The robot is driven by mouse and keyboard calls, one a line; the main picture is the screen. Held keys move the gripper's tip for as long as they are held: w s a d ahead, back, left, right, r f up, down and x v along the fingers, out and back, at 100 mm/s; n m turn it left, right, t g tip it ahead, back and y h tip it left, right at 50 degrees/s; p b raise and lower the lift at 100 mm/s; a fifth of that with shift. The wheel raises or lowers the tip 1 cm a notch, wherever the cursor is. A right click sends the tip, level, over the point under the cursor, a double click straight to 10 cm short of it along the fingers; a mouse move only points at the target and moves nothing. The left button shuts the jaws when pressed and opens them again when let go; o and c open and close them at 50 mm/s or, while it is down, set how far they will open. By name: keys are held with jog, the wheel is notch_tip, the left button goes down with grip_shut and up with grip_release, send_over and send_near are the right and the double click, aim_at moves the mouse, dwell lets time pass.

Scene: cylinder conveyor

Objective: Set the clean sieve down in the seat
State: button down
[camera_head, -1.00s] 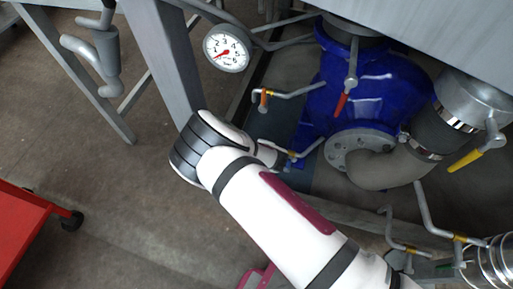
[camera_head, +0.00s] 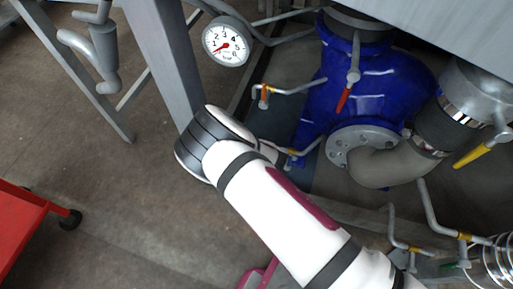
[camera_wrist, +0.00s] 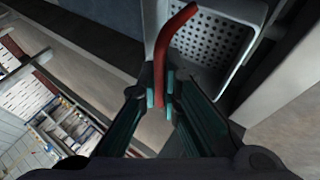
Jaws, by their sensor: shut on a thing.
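My gripper (camera_wrist: 161,88), with teal fingertips, is shut on a curved red handle (camera_wrist: 184,20) in the wrist view. A pale grey perforated sieve (camera_wrist: 205,40) with a raised rim shows just beyond the fingertips, behind the handle. Where the handle joins the sieve is not clear. I cannot make out the seat as a separate thing. In the head view my white arm reaches forward and its far end is hidden, so neither gripper nor sieve shows there.
A blue valve body (camera_head: 360,85) with grey pipes and levers stands to the right of my arm. A pressure gauge (camera_head: 226,41) and a grey frame leg (camera_head: 168,60) are close by. A red cart (camera_head: 22,228) stands at the left, with open floor between.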

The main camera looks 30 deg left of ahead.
jog(key=shift+f+b, duration=0.8)
jog(key=shift+f, duration=1.1)
jog(key=shift+f, duration=0.2)
jog(key=shift+f, duration=1.5)
jog(key=c, duration=1.7)
grip_release()
